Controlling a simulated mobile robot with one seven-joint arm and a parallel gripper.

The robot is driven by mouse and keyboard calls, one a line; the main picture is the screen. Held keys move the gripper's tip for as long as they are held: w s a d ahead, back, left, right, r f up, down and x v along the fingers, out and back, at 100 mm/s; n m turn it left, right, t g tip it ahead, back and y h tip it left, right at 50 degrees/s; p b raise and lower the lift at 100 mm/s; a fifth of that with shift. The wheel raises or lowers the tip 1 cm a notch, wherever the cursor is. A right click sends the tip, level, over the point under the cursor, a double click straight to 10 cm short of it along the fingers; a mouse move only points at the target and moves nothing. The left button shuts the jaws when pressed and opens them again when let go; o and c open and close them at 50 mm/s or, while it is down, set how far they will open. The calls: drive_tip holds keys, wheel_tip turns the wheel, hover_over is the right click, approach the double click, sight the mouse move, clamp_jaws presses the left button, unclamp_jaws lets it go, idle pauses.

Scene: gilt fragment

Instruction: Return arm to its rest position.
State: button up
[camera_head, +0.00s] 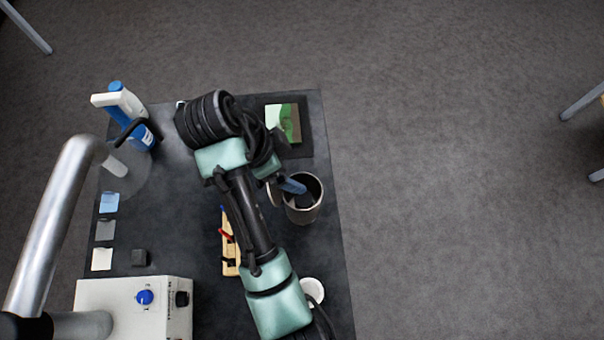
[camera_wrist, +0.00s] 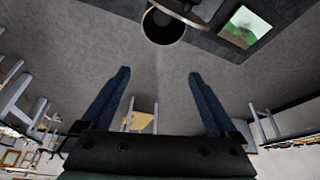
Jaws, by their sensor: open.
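My arm reaches up over the dark table (camera_head: 190,290) and bends back at its upper end in the head view. One blue finger of my gripper (camera_head: 292,185) shows close to the grey cup (camera_head: 318,205); the arm hides the rest. In the wrist view the two blue fingers of my gripper (camera_wrist: 158,76) are wide apart with nothing between them. The cup (camera_wrist: 162,28) stands beyond the fingertips at the top of that view. Whether a finger touches the cup I cannot tell.
A green picture on a dark panel (camera_head: 284,122) lies behind the cup. A blue and white bottle (camera_head: 124,107) stands at back left. A white box (camera_head: 115,305) with a blue knob, a wooden piece (camera_head: 230,258) and a white round item (camera_head: 312,290) are nearer. Right of the table is open floor.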

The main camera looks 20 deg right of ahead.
idle(0.6)
drive_tip(key=w+a+r+n+t+b, duration=0.2)
drive_tip(key=w+r+n+t+b, duration=0.5)
drive_tip(key=w, duration=0.5)
drive_tip(key=w+a+r+n+t+y+b, duration=0.1)
drive_tip(key=w+a+r+n+t+b, duration=0.15)
drive_tip(key=r+t, duration=0.8)
drive_tip(key=s+a+r+n+t+y+b, duration=0.1)
drive_tip(key=s+r+n+t, duration=0.3)
drive_tip(key=r, duration=0.9)
drive_tip(key=s+a+r+n+t+y+b, duration=0.2)
drive_tip(key=s+r+n+t+b, duration=0.2)
drive_tip(key=s+r, duration=0.6)
wheel_tip(320, 180, up, 4)
drive_tip(key=shift+f+t, duration=0.1)
drive_tip(key=shift+t, duration=0.75)
